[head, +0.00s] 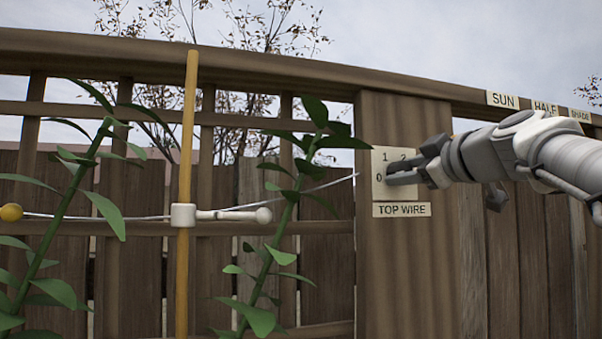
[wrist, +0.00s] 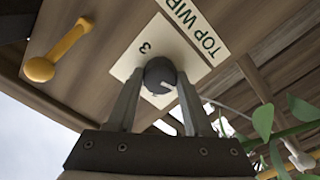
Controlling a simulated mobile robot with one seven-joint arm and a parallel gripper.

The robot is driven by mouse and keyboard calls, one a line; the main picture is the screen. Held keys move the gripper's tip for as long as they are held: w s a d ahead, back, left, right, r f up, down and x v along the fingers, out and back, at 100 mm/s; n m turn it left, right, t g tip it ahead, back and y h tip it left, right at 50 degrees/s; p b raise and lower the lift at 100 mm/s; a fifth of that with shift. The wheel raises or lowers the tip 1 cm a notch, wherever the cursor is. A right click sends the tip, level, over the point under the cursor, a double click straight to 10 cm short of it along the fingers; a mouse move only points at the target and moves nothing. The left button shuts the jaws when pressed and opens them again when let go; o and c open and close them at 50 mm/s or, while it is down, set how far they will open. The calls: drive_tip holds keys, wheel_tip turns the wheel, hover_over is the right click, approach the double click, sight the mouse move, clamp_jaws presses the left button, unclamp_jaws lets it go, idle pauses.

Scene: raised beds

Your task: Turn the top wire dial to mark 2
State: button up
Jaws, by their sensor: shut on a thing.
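The top wire dial (wrist: 160,73) is a dark round knob with a short white line on its face. It sits on a pale plate (head: 380,158) above the TOP WIRE label (head: 401,210), on a wide wooden post. My gripper (head: 392,172) reaches in from the right and hides the knob in the head view. In the wrist view my fingers are shut on the dial, one on each side. I cannot tell which mark the white line meets.
A yellow handle (wrist: 62,50) is on the fence beside the plate. SUN, HALF and SHADE labels (head: 503,100) line the rail at right. A yellow stake (head: 187,120) with a white clip and leafy plants (head: 290,200) stand left of the post.

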clamp_jaws()
